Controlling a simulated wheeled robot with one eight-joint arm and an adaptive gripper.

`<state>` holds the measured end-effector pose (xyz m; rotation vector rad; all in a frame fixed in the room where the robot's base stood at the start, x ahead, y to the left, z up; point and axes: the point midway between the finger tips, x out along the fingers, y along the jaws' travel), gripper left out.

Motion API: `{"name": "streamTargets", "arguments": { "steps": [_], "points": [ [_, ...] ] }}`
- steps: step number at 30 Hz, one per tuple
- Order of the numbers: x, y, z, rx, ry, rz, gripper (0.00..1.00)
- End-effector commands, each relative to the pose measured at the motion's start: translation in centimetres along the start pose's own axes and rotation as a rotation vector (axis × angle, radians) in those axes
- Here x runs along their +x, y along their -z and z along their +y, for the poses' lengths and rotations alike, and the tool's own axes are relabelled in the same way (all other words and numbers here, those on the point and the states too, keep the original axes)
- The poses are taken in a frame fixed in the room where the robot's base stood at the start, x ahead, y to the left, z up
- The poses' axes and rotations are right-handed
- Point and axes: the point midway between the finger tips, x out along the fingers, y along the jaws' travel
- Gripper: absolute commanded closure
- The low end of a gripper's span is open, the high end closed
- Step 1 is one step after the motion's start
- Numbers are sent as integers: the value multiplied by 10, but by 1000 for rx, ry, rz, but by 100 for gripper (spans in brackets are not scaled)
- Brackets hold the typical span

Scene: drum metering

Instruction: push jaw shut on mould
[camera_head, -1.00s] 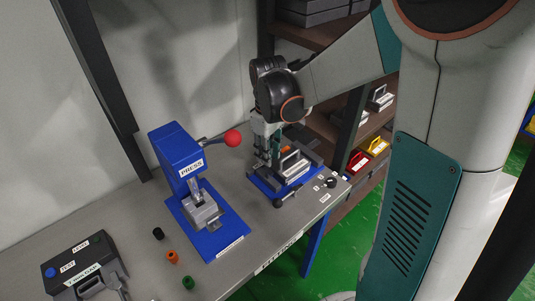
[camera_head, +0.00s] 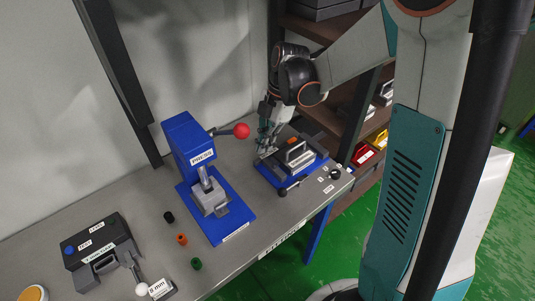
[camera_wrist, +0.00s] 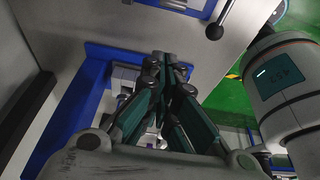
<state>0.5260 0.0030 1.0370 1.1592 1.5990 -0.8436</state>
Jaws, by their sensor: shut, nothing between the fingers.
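A blue press (camera_head: 188,140) with a red-ball lever (camera_head: 241,131) stands left of the clamp. Small black, orange (camera_head: 181,239) and green (camera_head: 196,263) pieces lie in front. A dark tester (camera_head: 98,250) is at the left. The clamp's black-knobbed handle (camera_head: 283,192) projects toward the front edge.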

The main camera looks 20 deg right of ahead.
Motion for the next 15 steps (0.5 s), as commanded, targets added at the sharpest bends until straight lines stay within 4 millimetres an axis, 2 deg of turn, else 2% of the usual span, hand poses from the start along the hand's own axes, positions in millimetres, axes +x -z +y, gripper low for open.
{"name": "streamTargets", "arguments": {
  "steps": [5,15],
  "points": [
    [26,0,0,-2,0,0,100],
    [93,-1,1,0,0,-1,100]
  ]
}}
